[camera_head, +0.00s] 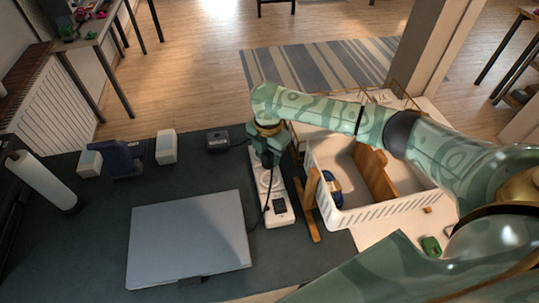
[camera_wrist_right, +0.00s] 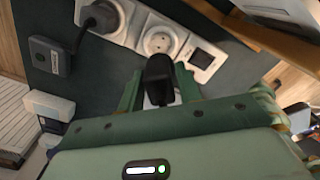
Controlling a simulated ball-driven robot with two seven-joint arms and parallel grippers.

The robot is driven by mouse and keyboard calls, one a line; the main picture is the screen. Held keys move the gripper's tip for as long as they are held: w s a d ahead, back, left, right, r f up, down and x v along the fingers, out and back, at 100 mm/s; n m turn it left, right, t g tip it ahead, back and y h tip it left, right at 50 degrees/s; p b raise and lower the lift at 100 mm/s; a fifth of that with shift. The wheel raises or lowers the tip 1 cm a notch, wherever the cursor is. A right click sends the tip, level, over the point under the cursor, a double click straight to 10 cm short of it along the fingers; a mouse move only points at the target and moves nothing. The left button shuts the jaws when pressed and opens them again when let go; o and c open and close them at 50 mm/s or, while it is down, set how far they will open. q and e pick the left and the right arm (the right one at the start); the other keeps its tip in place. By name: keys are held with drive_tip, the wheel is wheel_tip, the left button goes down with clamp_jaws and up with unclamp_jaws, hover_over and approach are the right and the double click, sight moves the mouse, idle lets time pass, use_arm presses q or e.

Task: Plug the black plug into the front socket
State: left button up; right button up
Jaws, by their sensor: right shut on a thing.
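The white power strip (camera_head: 281,218) lies on the dark desk mat, with its switch at the front end. It also crosses the top of the right wrist view (camera_wrist_right: 132,28). There, the empty round front socket (camera_wrist_right: 159,41) sits beside the switch (camera_wrist_right: 202,58). Another dark plug (camera_wrist_right: 101,17) sits in a socket further left. My right gripper (camera_head: 268,153) is over the strip's back part in the head view. In the wrist view its fingers (camera_wrist_right: 159,88) are shut on the black plug (camera_wrist_right: 160,72), which appears apart from the socket. My left gripper is not in view.
A closed grey laptop (camera_head: 188,240) lies left of the strip. A black adapter box (camera_head: 218,140) with a cable is behind it. A white basket (camera_head: 395,208) and a wooden stand (camera_head: 309,205) are close on the right. A thin black cable runs along the strip.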

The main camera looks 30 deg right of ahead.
drive_tip(key=shift+d+f+n, duration=0.2)
drive_tip(key=shift+f+n, duration=0.3)
drive_tip(key=shift+f, duration=0.1)
wheel_tip(320, 180, down, 6)
drive_tip(key=b, duration=0.6)
drive_tip(key=shift+r, duration=0.2)
drive_tip(key=shift+f, duration=0.35)
drive_tip(key=shift+p, duration=0.45)
drive_tip(key=shift+p, duration=0.4)
